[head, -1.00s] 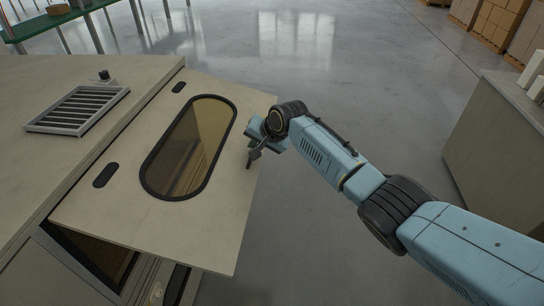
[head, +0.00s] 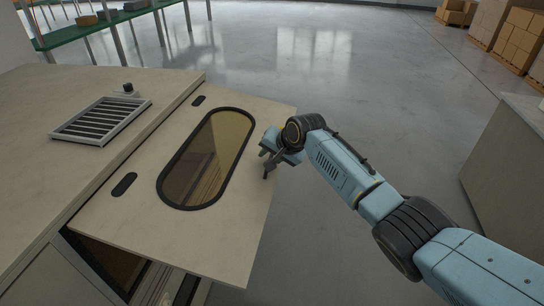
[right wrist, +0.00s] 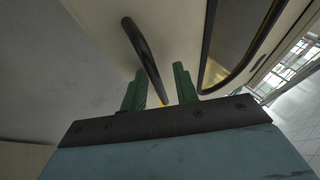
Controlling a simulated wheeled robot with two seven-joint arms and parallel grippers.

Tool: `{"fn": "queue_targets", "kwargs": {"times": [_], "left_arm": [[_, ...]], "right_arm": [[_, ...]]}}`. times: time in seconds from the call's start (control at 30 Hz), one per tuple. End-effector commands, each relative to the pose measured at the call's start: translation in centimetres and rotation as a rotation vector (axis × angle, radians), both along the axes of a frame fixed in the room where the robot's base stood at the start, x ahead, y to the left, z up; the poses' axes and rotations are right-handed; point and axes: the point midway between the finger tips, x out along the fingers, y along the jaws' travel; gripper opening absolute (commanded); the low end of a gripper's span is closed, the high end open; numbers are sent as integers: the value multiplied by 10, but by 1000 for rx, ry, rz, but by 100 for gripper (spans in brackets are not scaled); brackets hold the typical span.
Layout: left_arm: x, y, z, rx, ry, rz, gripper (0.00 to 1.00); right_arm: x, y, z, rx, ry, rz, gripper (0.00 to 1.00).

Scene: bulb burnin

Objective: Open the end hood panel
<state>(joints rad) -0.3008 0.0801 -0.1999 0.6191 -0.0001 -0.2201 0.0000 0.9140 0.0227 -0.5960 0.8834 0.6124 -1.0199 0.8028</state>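The end hood panel (head: 225,240) is a beige sheet with a dark-rimmed oval window (head: 207,160). It is raised like a flap at the right end of the beige machine, with a dark opening under its near side. My right gripper (head: 268,168) is at the panel's outer, right-hand part. In the right wrist view a black bar handle (right wrist: 143,50) on the panel runs down between the two green fingers (right wrist: 160,92). The fingers stand apart with gaps beside the bar, so the gripper looks open around it. My left gripper is not in view.
The machine top (head: 60,95) carries a grey vent grille (head: 102,120) and a small black knob (head: 127,88). A beige cabinet (head: 505,160) stands at the right. Cardboard boxes (head: 510,40) and a green shelf (head: 110,20) are farther back. Open grey floor lies beyond the panel.

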Motion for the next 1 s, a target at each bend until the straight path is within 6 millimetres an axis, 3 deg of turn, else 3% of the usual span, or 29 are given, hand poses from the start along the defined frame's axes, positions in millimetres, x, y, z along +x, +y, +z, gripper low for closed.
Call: {"fn": "queue_targets", "kwargs": {"times": [0.47,1.0], "left_arm": [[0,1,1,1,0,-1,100],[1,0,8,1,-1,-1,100]], "right_arm": [[-3,-6,-2,-7,10,-4,32],[-40,-31,58,-4,4,-2,32]]}}
